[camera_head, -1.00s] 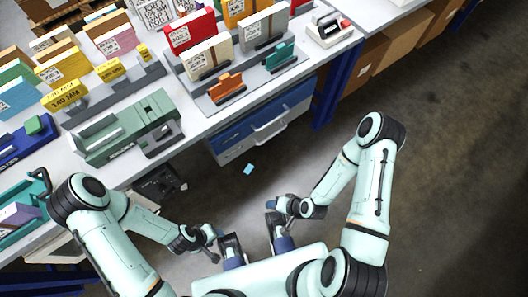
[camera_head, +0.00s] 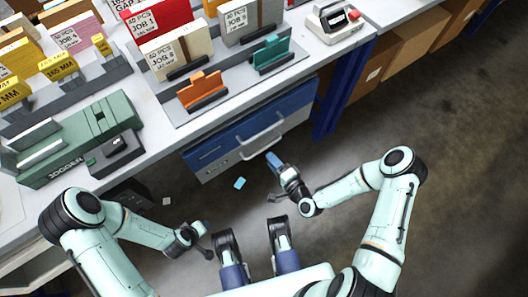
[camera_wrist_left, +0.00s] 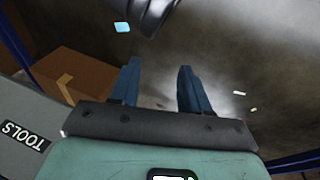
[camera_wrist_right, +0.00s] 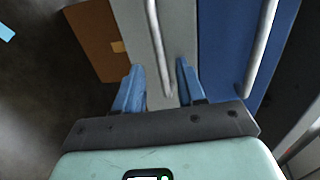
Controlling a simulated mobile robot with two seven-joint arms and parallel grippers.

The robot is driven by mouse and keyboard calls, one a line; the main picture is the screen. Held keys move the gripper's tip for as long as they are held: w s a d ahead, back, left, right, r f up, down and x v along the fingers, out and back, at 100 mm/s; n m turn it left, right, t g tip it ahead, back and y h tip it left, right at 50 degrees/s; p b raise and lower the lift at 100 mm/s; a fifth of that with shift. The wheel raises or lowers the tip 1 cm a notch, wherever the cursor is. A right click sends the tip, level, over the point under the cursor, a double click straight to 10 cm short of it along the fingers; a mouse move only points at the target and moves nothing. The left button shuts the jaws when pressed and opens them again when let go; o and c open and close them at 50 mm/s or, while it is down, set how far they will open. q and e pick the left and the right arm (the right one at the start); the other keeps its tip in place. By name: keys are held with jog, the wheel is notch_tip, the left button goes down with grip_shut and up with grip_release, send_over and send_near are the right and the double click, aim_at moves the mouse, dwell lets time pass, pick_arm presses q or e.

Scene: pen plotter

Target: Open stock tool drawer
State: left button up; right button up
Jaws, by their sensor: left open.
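A drawer unit under the bench has a blue front (camera_head: 215,150) with a grey bar handle (camera_head: 262,138) in the head view. In the right wrist view, a grey front (camera_wrist_right: 180,35) with a bar handle (camera_wrist_right: 154,35) lies beside the blue front (camera_wrist_right: 222,45). A grey panel marked TOOLS (camera_wrist_left: 25,137) shows in the left wrist view. My right gripper (camera_head: 274,162) is just in front of the unit, open and empty; the grey front's handle appears between its fingers (camera_wrist_right: 158,80), apart from them. My left gripper (camera_wrist_left: 158,85) is open and empty, away from the drawers.
Racks with coloured holders and a green machine (camera_head: 75,140) stand on the bench. A blue bench leg (camera_head: 335,90) and cardboard boxes (camera_head: 405,50) are right of the drawers. Small scraps, one light blue (camera_head: 239,183), lie on the floor. Floor in front is otherwise clear.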

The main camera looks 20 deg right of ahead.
pick_arm(q)
jog(key=shift+s+a+f+g+b, duration=0.2)
jog(key=shift+s+f+g+b, duration=0.3)
jog(key=shift+s+f, duration=0.7)
pick_arm(e)
jog(key=x, duration=0.5)
jog(key=shift+w+a, duration=0.1)
jog(key=shift+w, duration=0.25)
pick_arm(q)
jog(key=shift+w, duration=0.1)
pick_arm(e)
grip_shut()
